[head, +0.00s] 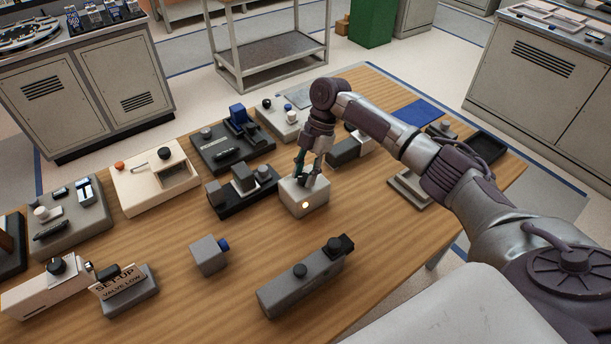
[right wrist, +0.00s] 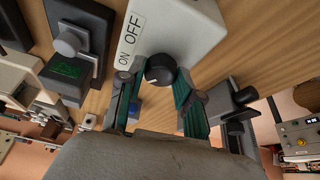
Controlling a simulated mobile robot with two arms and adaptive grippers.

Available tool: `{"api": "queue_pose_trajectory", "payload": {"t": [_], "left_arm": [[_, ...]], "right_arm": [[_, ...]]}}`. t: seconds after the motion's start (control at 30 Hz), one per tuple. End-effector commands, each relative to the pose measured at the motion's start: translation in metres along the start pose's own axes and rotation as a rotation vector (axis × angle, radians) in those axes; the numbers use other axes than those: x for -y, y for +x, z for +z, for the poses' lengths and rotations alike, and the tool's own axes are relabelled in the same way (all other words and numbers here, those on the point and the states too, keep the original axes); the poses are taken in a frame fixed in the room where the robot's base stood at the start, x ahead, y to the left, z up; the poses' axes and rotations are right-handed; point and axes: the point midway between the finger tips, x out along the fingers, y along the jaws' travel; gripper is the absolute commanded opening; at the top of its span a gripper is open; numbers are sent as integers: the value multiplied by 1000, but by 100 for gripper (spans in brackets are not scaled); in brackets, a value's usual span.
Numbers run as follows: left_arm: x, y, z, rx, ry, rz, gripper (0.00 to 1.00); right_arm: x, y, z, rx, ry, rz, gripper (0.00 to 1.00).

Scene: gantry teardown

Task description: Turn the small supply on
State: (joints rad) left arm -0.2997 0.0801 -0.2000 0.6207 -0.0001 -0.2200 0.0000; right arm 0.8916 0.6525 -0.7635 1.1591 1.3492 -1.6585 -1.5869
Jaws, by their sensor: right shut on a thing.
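My right gripper (head: 312,177) reaches down onto the box. Its green-padded fingers (right wrist: 160,80) are shut on the knob, one on each side. My left gripper is not in view.
A dark block device (head: 243,192) stands close left of the supply. A grey bar unit (head: 302,283) and a grey block (head: 208,256) lie nearer, with bare table between. Several other devices crowd the back and left. A SET-UP VALVE LOW sign (head: 122,287) stands front left.

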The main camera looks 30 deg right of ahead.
Motion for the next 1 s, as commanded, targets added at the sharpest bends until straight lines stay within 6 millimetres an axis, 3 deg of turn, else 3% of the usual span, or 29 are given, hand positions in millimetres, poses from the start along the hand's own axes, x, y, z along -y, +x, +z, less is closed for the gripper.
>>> {"api": "queue_pose_trajectory", "payload": {"t": [0.4,1.0], "left_arm": [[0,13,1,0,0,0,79],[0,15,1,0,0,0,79]], "right_arm": [[-2,0,0,1,-214,-86,0],[-2,-1,0,2,-259,-105,0]]}}
